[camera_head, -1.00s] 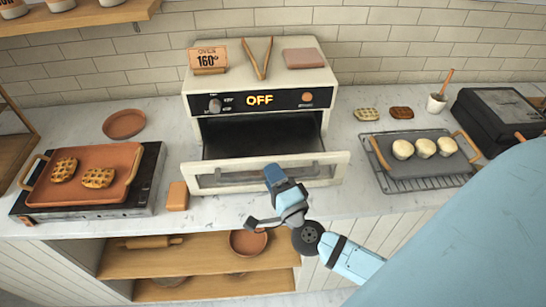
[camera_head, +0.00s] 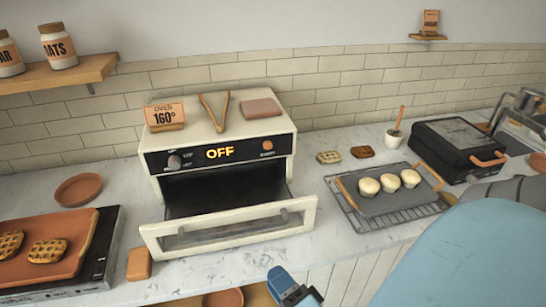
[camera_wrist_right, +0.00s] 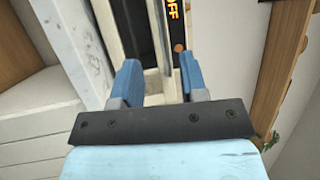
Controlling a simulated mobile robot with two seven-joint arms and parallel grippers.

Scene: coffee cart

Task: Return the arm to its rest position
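My right gripper (camera_head: 279,282) shows at the bottom edge of the head view, below and in front of the oven's open door (camera_head: 232,228); it is clear of the door. In the right wrist view my right gripper (camera_wrist_right: 163,82) has its two blue fingers apart with nothing between them, and the oven front shows beyond. Most of my right forearm is below the head view's edge. My left gripper is in neither view.
The oven (camera_head: 222,150) reads OFF, its door lowered over the counter edge. A griddle tray (camera_head: 65,226) with pastries is at left. A rack (camera_head: 364,221) with a grey tray of buns and a black press (camera_head: 458,147) are at right. A blue part of mine fills the lower right.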

